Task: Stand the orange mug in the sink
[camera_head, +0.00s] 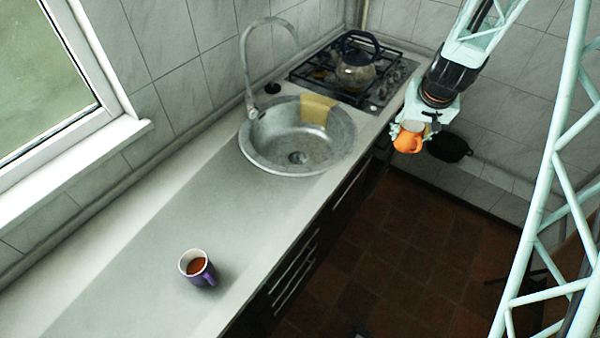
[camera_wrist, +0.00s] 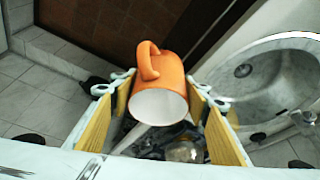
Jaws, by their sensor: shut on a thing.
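The orange mug (camera_head: 409,137) is held in my gripper (camera_head: 425,128), in the air off the counter's front edge, to the right of the sink and above the floor. In the wrist view the mug (camera_wrist: 158,88) sits between the two yellow-padded fingers of my gripper (camera_wrist: 162,112), its pale open mouth toward the camera and its handle at the upper left. The round metal sink (camera_head: 297,140) is set in the counter; a yellow cloth lies over its far rim. The sink (camera_wrist: 262,75) also shows at the right of the wrist view. Its visible basin is empty.
A curved faucet (camera_head: 250,60) rises at the sink's back left. A stove with a kettle (camera_head: 355,70) stands beyond the sink. A purple mug (camera_head: 197,268) with reddish-brown contents stands on the near counter. The counter between this mug and the sink is clear. A dark pan (camera_head: 449,147) is behind my gripper.

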